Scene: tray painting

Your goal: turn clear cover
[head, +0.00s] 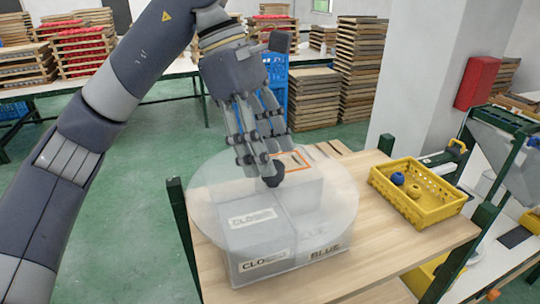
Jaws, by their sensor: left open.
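The clear cover (210,192) is a round, see-through disc lying over a pale box (245,268) on the wooden table. The box shows through it, with labels whose readable parts are "CLO" and "BLUE". My left gripper (266,158) comes down from above over the far middle part of the cover, with its fingers spread open and pointing down. A dark piece at the fingers' lower end is at or just above the cover; I cannot tell whether it touches. My right gripper is out of view.
A yellow basket (420,208) with a blue and a yellow round piece stands on the table (385,245) at right. An orange-framed piece (293,161) lies behind the fingers. A white pillar with a red box (477,83) stands beyond. Stacked trays (362,75) fill the back.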

